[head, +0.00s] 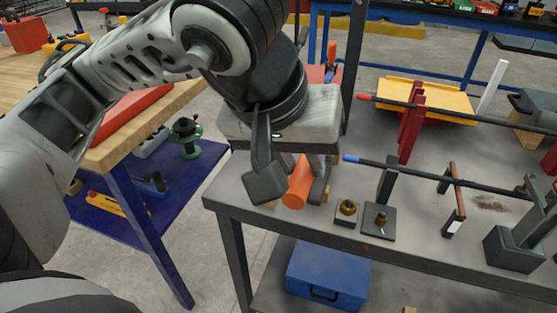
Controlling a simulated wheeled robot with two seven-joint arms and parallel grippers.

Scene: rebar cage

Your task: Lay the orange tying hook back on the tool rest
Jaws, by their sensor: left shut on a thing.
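My left gripper (292,186) points down over the near left corner of the grey steel table. It is shut on the orange tying hook (298,184), whose thick orange handle shows between the two dark fingers. The rest of the hook is hidden behind the fingers and wrist. My right gripper is not in view.
Dark rebars (437,174) on stands fill the table's right side. A yellow tray (425,98) is farther back. A wooden-topped bench (140,125) stands left, across a floor gap.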

